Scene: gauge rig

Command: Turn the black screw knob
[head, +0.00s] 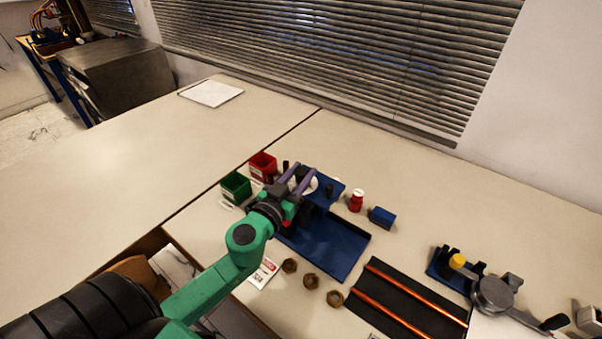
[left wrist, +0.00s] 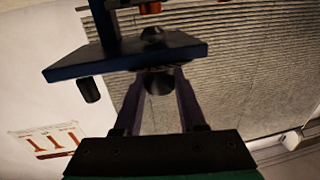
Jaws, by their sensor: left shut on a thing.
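My left gripper (head: 306,172) reaches over the blue gauge rig (head: 335,183), with its purple fingers close to the rig's white dial. In the left wrist view the fingers (left wrist: 158,80) close from both sides on a dark, rounded knob (left wrist: 158,84) beside a blue plate (left wrist: 120,62). It looks like the black screw knob. The fingers partly cover it, and its turn angle cannot be told. A second black cylinder (left wrist: 88,90) sticks out from the same plate to the left, clear of the fingers. My right gripper is not in view.
A blue tray (head: 340,250) lies in front of the rig. Green (head: 236,187) and red (head: 262,164) bins stand left. A red bottle (head: 356,200) and blue block (head: 382,217) stand right. Three brass nuts (head: 311,281) and a black mat (head: 400,300) with copper rods lie nearer.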

